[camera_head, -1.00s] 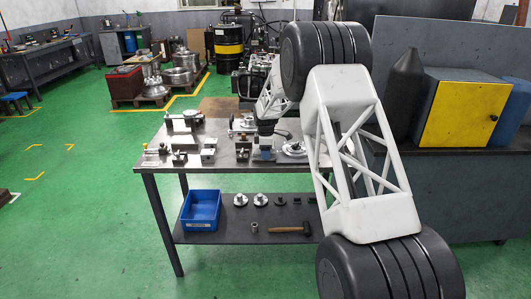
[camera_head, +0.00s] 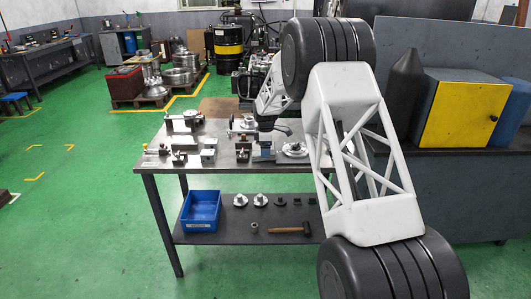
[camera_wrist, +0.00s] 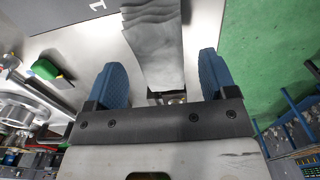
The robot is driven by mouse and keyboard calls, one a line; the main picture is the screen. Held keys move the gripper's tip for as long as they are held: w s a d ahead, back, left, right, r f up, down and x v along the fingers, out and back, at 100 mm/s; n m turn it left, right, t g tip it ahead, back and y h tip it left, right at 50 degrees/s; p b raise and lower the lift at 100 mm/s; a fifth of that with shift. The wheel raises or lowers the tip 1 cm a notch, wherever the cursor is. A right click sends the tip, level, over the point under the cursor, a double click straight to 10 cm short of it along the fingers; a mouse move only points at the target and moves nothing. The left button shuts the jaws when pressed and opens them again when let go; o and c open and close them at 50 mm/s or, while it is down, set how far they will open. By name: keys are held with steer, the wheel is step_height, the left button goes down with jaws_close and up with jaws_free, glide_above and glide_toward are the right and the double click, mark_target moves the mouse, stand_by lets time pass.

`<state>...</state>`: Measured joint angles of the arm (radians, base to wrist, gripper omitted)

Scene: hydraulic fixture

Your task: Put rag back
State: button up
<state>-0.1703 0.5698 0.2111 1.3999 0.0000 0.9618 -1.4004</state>
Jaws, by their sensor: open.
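A grey folded rag (camera_wrist: 160,45) hangs in or lies across the upper middle of the wrist view. Its near end is between the two blue fingers of my gripper (camera_wrist: 161,75). The fingers are spread wide, with a gap on each side of the rag, and do not grip it. In the head view my gripper (camera_head: 265,141) is over the right-middle part of the metal worktable (camera_head: 225,163). The rag is hard to make out there, at or below the fingers.
Metal fixtures (camera_head: 184,118) and small blocks (camera_head: 208,156) stand left of my gripper. A round flanged part (camera_head: 294,149) is close on its right. The lower shelf holds a blue bin (camera_head: 201,210) and a hammer (camera_head: 292,230). A green item (camera_wrist: 44,69) shows in the wrist view.

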step_height(320, 180, up, 10)
stand_by(0.5)
stand_by(0.7)
steer(key=s+d+r+m, duration=0.35)
steer(key=s+r, duration=0.25)
steer(key=s, duration=0.4)
steer(key=s+d+r+m+t, duration=0.15)
steer(key=s+d+r, duration=0.35)
steer(key=s, duration=0.5)
steer(key=s+d+r+m, duration=0.3)
steer(key=s+r, duration=0.4)
steer(key=s, duration=0.3)
steer(key=s+d+f+m, duration=0.2)
steer(key=s+m, duration=0.1)
steer(key=s, duration=0.9)
steer(key=s+d+f+m, duration=0.2)
steer(key=s+m, duration=0.1)
steer(key=s, duration=1)
steer(key=s+d+f+m+t, duration=0.1)
steer(key=s+m, duration=0.3)
steer(key=s, duration=0.9)
steer(key=shift+s+d+f, duration=0.25)
steer(key=shift+d+f, duration=0.15)
steer(key=shift+f, duration=0.1)
